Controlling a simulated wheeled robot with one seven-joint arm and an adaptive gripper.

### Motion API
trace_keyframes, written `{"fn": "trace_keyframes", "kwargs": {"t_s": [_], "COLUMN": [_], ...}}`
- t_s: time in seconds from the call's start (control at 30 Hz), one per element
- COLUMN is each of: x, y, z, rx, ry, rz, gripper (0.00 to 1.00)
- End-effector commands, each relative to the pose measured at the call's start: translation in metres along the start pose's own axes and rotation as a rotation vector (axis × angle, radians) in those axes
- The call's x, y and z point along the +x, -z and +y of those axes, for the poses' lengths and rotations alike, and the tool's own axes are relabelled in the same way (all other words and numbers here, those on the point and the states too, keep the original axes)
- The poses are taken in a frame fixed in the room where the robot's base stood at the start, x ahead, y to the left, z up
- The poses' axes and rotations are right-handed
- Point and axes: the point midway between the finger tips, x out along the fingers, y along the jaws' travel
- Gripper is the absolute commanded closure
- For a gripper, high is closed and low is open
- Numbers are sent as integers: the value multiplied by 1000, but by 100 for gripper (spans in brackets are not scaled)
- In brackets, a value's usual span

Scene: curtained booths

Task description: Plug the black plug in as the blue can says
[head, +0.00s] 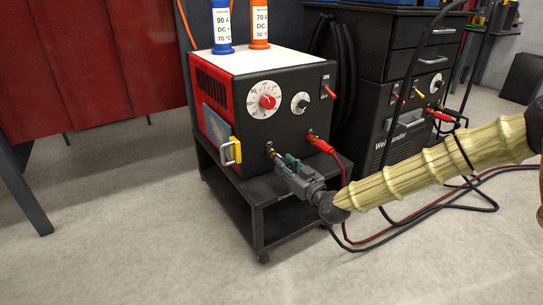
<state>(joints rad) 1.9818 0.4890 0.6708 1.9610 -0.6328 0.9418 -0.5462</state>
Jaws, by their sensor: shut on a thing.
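The blue can (221,28) stands on top of the red and black welding machine (245,125); its label reads 90 A, DC and 70 °C, with the sign after DC too small to be sure of. My gripper (281,162) is shut on the black plug, mostly hidden by the fingers, at the lower left socket (269,148) on the machine's front. Brass shows there, but I cannot tell whether the plug is seated. A red plug (316,141) sits in the lower right socket. Above are a large dial (266,101), a smaller dial (300,103) and a red switch (328,90).
An orange can (260,25), labelled 70 A, stands beside the blue can. The machine rests on a black wheeled cart (267,200). Red and black cables run across the floor at right, under my arm. A second welder (405,130) stands behind. Floor at left is clear.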

Motion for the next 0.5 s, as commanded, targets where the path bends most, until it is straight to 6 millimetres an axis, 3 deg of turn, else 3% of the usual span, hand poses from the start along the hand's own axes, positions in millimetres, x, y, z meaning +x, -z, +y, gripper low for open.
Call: {"fn": "trace_keyframes", "kwargs": {"t_s": [0.33,0.5], "x": [0,0], "y": [0,1], "z": [-1,0], "rx": [11,153], "ry": [1,-1], "rz": [0,0], "gripper": [100,100]}}
